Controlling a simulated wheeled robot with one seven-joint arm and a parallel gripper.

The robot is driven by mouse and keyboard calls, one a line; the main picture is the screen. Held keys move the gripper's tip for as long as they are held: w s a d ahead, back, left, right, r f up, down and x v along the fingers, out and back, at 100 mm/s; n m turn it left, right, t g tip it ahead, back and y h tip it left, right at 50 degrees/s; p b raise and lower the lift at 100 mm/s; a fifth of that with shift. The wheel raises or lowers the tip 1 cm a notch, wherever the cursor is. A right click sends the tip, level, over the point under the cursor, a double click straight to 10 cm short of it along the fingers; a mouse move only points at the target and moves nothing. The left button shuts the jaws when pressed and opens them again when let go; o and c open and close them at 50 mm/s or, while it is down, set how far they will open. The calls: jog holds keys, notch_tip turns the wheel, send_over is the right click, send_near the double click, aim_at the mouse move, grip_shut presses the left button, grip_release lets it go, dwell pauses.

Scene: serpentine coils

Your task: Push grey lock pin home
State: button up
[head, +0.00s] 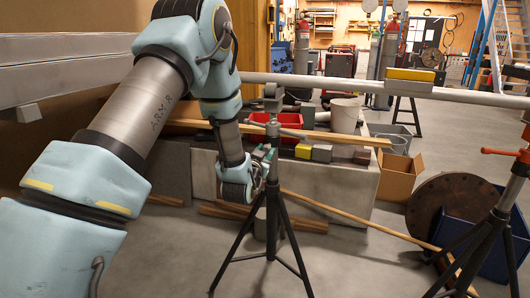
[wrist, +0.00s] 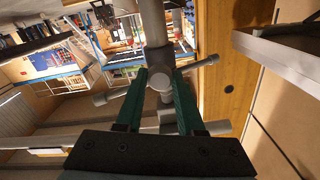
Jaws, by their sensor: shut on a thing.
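The grey lock pin (wrist: 160,79) shows its round light end in the wrist view, set in the grey head of a stand. My gripper (wrist: 160,72) has its two green fingers on either side of that round end and is shut on it. How deep the pin sits cannot be told. In the head view my gripper (head: 264,153) is at the upper part of the black tripod stand (head: 272,185), just below its grey head. The pin is too small to make out there, and my wrist partly hides the spot.
A long grey pipe (head: 330,82) runs across over the stand. A grey crossbar handle (wrist: 205,62) sticks out beside the fingers. A second stand with an orange handle (head: 500,152) is at right.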

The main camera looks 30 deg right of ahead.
grip_shut()
dwell(0.8)
